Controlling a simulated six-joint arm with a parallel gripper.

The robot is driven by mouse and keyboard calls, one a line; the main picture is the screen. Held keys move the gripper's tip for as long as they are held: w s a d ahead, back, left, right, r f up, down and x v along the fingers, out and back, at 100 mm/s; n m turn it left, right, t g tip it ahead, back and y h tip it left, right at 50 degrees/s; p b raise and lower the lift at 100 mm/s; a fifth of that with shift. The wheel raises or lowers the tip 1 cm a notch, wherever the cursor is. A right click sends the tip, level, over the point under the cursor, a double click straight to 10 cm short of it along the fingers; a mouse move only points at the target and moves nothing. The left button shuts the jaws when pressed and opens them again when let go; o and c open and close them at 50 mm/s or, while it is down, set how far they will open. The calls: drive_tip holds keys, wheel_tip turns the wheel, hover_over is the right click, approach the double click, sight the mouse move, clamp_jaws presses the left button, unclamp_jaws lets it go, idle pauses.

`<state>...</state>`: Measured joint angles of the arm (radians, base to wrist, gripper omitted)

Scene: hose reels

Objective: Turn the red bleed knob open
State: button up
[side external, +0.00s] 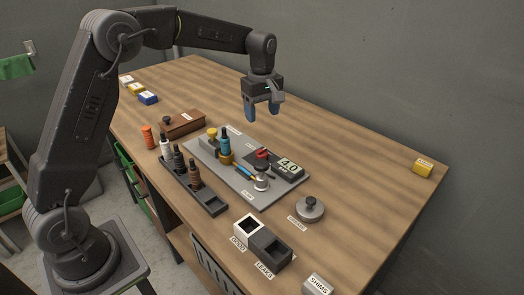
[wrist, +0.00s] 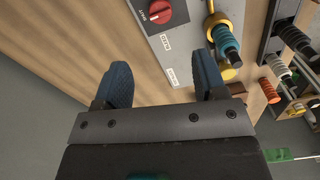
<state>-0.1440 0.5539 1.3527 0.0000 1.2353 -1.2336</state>
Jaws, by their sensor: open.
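The red knob (side external: 262,154) sits on a dark block on the grey plate (side external: 207,156), beside a display reading 4.0. In the wrist view the red knob (wrist: 160,12) shows at the top edge, on a dark block with a partly cut-off label. My gripper (side external: 262,112) is open and empty, held above the table behind the plate, apart from the knob. In the wrist view the blue fingers of my gripper (wrist: 160,72) are spread, with bare wood and the plate's edge beyond them. The knob's far side is hidden.
A teal hose piece (side external: 224,146) stands upright in a brass fitting on the plate. A dark rack (side external: 212,203) holds several fittings in front. A white bin (side external: 248,226), a dark bin (side external: 270,250) and a round grey weight (side external: 310,211) stand nearer right.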

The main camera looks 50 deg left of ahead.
sight(262, 150)
wheel_tip(262, 150, down, 14)
drive_tip(key=shift+r, duration=0.25)
idle(0.3)
drive_tip(key=c, duration=0.9)
